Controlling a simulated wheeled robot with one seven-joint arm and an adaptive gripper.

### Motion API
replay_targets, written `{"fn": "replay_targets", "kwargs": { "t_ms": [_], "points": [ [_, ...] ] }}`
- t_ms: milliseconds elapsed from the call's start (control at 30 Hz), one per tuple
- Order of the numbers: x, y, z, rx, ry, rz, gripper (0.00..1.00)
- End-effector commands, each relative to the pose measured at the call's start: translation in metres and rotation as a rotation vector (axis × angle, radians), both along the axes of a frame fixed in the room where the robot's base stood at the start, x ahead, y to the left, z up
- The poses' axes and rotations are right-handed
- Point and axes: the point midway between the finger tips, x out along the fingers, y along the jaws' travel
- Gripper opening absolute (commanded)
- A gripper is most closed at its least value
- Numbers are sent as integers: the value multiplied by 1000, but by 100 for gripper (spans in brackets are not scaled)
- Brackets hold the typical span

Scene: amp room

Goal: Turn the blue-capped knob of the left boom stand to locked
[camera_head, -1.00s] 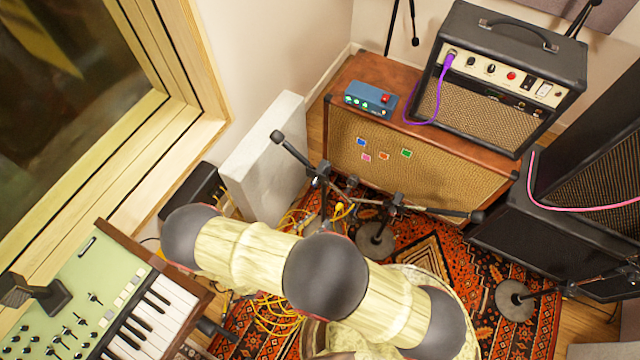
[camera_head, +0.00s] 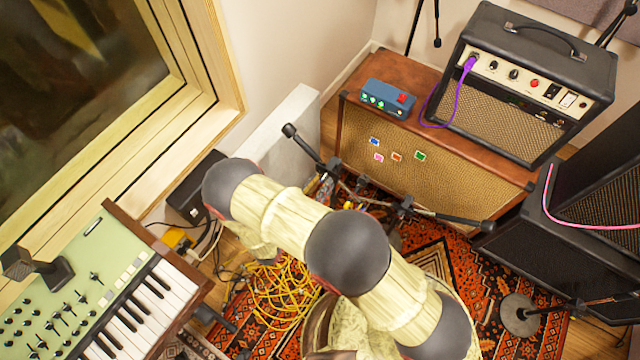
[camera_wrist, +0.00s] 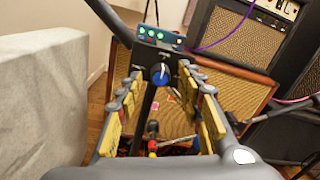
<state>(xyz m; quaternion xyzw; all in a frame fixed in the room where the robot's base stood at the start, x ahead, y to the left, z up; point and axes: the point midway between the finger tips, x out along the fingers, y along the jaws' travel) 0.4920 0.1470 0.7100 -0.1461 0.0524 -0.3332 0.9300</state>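The blue-capped knob (camera_wrist: 160,75) shows in the wrist view, on the dark clutch block of the left boom stand. Its cap has a white mark pointing roughly up. Small pale marks on the block beside it are too small to read. My gripper (camera_wrist: 162,90) is open, with yellow-padded fingers left and right of the knob's line; I see no contact with it. In the head view the left boom stand (camera_head: 331,168) stands in front of the brown cabinet, its boom rising to the upper left.
A brown speaker cabinet (camera_head: 440,170) with a blue pedal (camera_head: 388,98) and black amp (camera_head: 520,85) stands behind. Another boom stand (camera_head: 405,208) is just right. A pale panel (camera_head: 285,130) stands left. Yellow cables (camera_head: 280,295) lie on the rug. A keyboard (camera_head: 130,310) is at lower left.

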Motion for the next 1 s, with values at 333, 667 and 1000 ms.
{"fn": "replay_targets", "kwargs": {
  "t_ms": [333, 667, 1000],
  "points": [
    [2, -2, 0, 1, 0, 1, 36],
    [2, -2, 0, 1, -1, 0, 17],
    [2, -1, 0, 1, 0, 1, 0]
  ]
}}
